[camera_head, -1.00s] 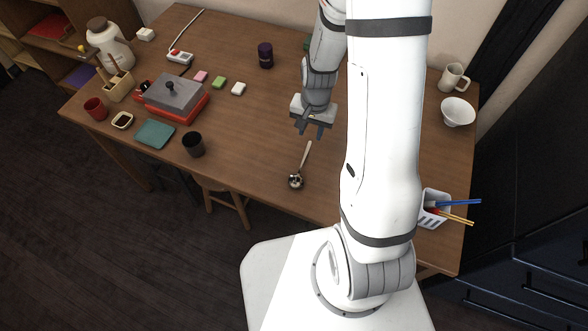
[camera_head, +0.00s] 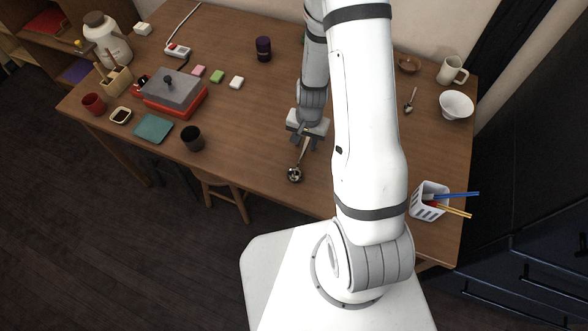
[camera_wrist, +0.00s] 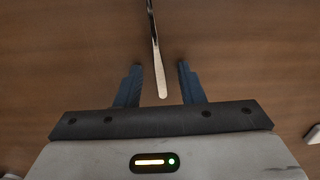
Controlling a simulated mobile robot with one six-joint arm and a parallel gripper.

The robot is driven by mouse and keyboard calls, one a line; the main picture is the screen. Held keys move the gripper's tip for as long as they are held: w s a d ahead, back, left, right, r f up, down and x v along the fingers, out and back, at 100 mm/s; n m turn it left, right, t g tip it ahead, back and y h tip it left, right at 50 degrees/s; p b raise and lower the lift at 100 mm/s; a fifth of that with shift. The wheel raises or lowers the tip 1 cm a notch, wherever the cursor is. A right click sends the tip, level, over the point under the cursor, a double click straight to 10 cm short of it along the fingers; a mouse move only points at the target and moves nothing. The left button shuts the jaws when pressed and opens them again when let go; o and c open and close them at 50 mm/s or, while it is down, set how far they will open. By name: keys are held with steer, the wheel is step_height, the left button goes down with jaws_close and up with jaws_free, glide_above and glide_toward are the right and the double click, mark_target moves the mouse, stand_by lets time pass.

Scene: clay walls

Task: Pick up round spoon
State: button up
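The round spoon (camera_head: 295,174) lies on the wooden table (camera_head: 250,115) near its front edge, with its round bowl toward me and its handle pointing away. My gripper (camera_head: 306,145) is low above the handle. In the wrist view the spoon's handle (camera_wrist: 157,60) ends between the two blue fingers of my gripper (camera_wrist: 160,75), with a gap on each side. The fingers are apart and hold nothing. The spoon's bowl is outside the wrist view. I cannot tell the exact height of the fingers above the table.
A dark cup (camera_head: 192,139) stands left of the spoon. A white basket (camera_head: 428,202) with chopsticks stands at the right front. A second, smaller spoon (camera_head: 410,100), a bowl (camera_head: 456,106) and a mug (camera_head: 452,70) are at the back right. The table around the spoon is clear.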

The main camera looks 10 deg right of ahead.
steer(key=shift+f, duration=0.1)
steer(key=shift+c, duration=0.4)
jaws_close()
